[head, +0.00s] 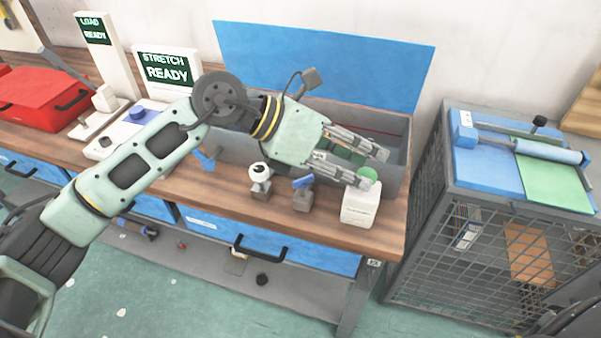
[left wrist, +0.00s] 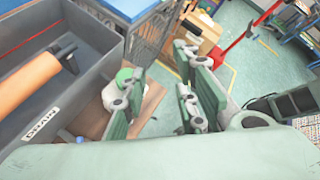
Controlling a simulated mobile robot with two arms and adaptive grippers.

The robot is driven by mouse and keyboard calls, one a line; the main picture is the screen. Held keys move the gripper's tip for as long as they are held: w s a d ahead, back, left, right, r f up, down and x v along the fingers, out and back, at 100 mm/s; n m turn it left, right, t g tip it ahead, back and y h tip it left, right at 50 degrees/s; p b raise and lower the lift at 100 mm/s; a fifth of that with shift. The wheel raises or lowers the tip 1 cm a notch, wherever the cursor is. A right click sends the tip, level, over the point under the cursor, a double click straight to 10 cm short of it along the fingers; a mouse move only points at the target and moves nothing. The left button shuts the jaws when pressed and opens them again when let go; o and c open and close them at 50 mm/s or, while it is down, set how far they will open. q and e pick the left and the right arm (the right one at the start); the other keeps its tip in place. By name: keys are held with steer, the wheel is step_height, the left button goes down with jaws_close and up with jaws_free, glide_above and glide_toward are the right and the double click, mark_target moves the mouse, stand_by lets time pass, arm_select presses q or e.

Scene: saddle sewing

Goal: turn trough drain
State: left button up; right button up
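The grey trough (head: 397,180) stands on the wooden bench behind my left gripper. My left gripper (head: 374,168) is open and seems empty, above the trough's front edge near a white box (head: 359,214) with a green dome. My right gripper is not in view.
A wire-mesh cabinet (head: 500,240) with a blue and green top stands right of the bench. A blue panel (head: 330,60) rises behind the trough. Signs reading READY (head: 167,73) and a red box (head: 40,98) are left.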

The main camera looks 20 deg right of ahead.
mark_target(302, 178)
arm_select(q)
steer(key=w+a+f+t+y, duration=0.4)
steer(key=w+a+y, duration=0.3)
steer(key=w+a, duration=0.25)
steer(key=shift+m, duration=0.3)
steer(key=x, duration=0.2)
steer(key=p+x, duration=0.1)
steer(key=x, duration=0.1)
steer(key=s+p+x, duration=0.1)
steer(key=x, duration=0.2)
steer(key=shift+f, duration=0.1)
jaws_close()
